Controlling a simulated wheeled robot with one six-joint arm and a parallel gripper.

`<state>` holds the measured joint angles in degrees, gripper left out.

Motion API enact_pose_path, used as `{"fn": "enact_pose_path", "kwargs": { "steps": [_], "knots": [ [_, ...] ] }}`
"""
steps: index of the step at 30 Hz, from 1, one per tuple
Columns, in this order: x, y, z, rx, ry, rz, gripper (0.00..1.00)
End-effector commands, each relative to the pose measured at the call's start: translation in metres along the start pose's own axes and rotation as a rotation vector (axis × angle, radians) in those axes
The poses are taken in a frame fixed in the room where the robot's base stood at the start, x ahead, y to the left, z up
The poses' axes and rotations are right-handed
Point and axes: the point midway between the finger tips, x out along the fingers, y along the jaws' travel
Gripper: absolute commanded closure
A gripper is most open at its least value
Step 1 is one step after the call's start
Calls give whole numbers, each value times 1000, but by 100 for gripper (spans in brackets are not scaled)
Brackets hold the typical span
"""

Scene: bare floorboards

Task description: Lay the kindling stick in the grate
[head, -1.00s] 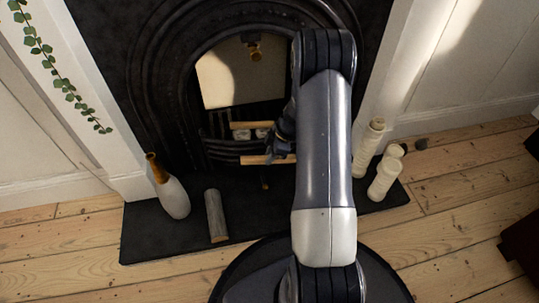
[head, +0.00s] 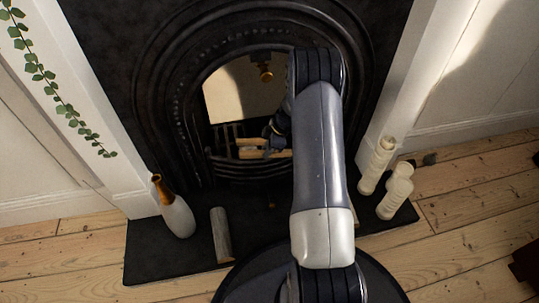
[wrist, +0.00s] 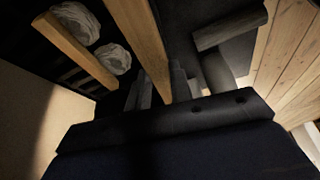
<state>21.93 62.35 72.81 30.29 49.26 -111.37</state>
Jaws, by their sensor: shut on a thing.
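The kindling stick (head: 262,155) is a pale, squared length of wood, held crosswise at the front of the black grate (head: 222,153). In the wrist view the stick (wrist: 138,35) runs down between the fingers. My gripper (head: 277,132) is shut on it. The fingertips (wrist: 162,92) show dark at the stick's lower end. A second pale stick (head: 251,141) lies behind it; it also shows in the wrist view (wrist: 73,48), left of the held one, beside crumpled pale balls (wrist: 112,58). I cannot tell whether the held stick touches the grate.
Cream candles (head: 396,191) stand at the right. A brass knob (head: 266,74) hangs in the fireplace opening. My arm hides the hearth's middle right.

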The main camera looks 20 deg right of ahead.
Motion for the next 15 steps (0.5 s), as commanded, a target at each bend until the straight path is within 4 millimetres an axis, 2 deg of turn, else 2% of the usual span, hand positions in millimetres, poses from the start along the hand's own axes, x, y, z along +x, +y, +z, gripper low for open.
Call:
{"fn": "enact_pose_path", "kwargs": {
  "steps": [15],
  "knots": [
    [6, 68, -11, -2, 0, 1, 100]
  ]
}}
